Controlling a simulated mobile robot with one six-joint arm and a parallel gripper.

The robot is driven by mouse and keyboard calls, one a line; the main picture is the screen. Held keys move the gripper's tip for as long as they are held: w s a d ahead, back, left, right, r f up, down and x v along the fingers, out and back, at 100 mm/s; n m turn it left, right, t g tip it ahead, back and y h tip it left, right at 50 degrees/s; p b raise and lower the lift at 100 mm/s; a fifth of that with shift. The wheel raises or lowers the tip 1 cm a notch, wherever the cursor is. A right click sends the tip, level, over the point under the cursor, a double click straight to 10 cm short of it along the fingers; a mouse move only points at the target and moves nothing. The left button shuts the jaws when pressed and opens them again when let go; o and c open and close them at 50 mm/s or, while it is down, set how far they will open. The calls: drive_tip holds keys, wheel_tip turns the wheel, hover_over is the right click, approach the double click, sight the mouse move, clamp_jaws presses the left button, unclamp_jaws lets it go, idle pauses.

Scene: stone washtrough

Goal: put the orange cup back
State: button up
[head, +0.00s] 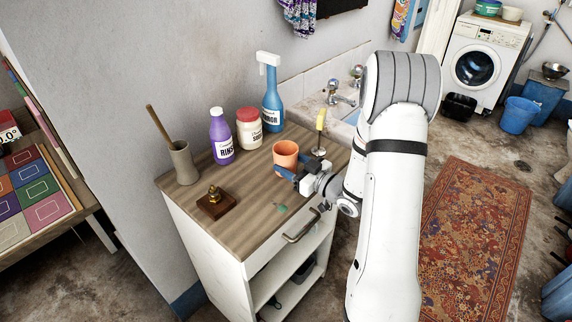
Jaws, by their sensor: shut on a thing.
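The orange cup (286,153) is upright at the right part of the wooden cabinet top (238,203). My gripper (289,172) is at the cup's near right side, shut on it. The fingertips are small here and partly hidden by the gripper body. I cannot tell whether the cup's base touches the top or is a little above it.
Behind the cup stand a purple bottle (221,138), a white jar with a red lid (249,130) and a blue spray bottle (271,96). A yellow-handled tool (320,128) stands right of the cup. A beige vase (184,164) and brass-topped block (215,203) are left. The front middle is mostly clear.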

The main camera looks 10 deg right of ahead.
drive_tip(key=o, duration=1.1)
drive_tip(key=shift+f, duration=0.1)
drive_tip(key=shift+r, duration=0.2)
drive_tip(key=s+d+r+m+g+h, duration=0.2)
drive_tip(key=s+d+m+g+h, duration=0.1)
drive_tip(key=s+d+h, duration=0.25)
drive_tip(key=s+d+r+m+g+h, duration=0.2)
drive_tip(key=s+d+r+g+h, duration=0.15)
drive_tip(key=s+h, duration=0.3)
drive_tip(key=s+a+m+g, duration=0.1)
drive_tip(key=s+a+g, duration=0.1)
drive_tip(key=s, duration=0.3)
drive_tip(key=s+a+r+g+y, duration=0.1)
drive_tip(key=s+a+g, duration=0.1)
drive_tip(key=s+a, duration=0.3)
drive_tip(key=s+a+r+m+g, duration=0.1)
drive_tip(key=s+a+g, duration=0.1)
drive_tip(key=s, duration=0.4)
drive_tip(key=shift+a+r+m+b, duration=0.25)
drive_tip(key=shift+a+m+b, duration=0.05)
drive_tip(key=shift+a, duration=0.5)
